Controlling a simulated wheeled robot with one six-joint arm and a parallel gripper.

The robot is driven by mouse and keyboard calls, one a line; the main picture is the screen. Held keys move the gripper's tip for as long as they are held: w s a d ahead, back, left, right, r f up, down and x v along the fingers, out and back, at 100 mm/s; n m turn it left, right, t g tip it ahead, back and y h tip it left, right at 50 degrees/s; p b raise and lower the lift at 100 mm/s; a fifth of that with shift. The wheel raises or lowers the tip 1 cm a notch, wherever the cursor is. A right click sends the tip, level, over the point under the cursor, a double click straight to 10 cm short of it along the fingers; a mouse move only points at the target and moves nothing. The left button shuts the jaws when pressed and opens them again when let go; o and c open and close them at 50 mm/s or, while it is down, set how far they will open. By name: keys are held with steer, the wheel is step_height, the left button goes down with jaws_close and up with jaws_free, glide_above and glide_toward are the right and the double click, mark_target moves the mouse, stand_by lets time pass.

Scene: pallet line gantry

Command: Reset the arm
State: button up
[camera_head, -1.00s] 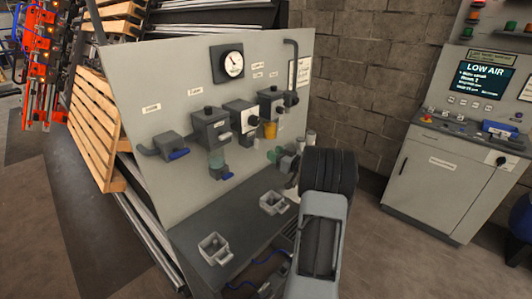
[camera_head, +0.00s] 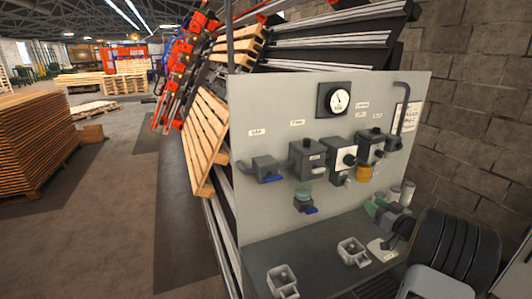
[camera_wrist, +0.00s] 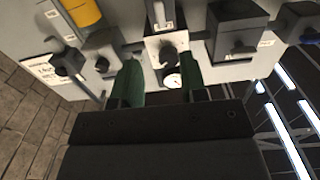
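My gripper (camera_wrist: 160,75) shows in the wrist view as two green fingers standing well apart. Nothing is held between them. Beyond them are a dark round knob and the small round gauge (camera_wrist: 172,81) of the grey panel, apparently upside down here. In the head view, my dark arm (camera_head: 450,245) is at the lower right. It is folded in front of the bench, with green finger parts near the panel's lower right. The fingertips are too small there to judge contact.
The grey panel (camera_head: 265,120) carries valve boxes, a gauge (camera_head: 339,101) and a yellow bowl (camera_head: 364,173). Two grey fittings (camera_head: 283,280) (camera_head: 353,252) lie on the dark bench (camera_head: 315,247). A wooden pallet (camera_head: 205,135) leans left; open floor lies beyond.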

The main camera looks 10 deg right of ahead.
steer(key=s+d+f+m+g+h, duration=0.45)
steer(key=d+f+g+h, duration=0.2)
steer(key=h, duration=0.25)
steer(key=s+a+r+g+y, duration=0.2)
steer(key=s+a, duration=0.3)
steer(key=a, duration=0.8)
steer(key=s+a+r+n+g+y, duration=0.1)
steer(key=s+a, duration=0.4)
steer(key=a, duration=0.8)
steer(key=s+a+r+n+g+y, duration=0.1)
steer(key=s+a+r+g+y, duration=0.1)
steer(key=a, duration=1.2)
steer(key=s+r+g, duration=0.1)
steer(key=s+r, duration=0.1)
steer(key=s, duration=0.1)
steer(key=shift+s+r+g+y, duration=0.25)
steer(key=shift+s+g+y, duration=0.05)
steer(key=shift+g+y, duration=0.1)
steer(key=shift+a+n, duration=0.1)
steer(key=shift+n, duration=0.15)
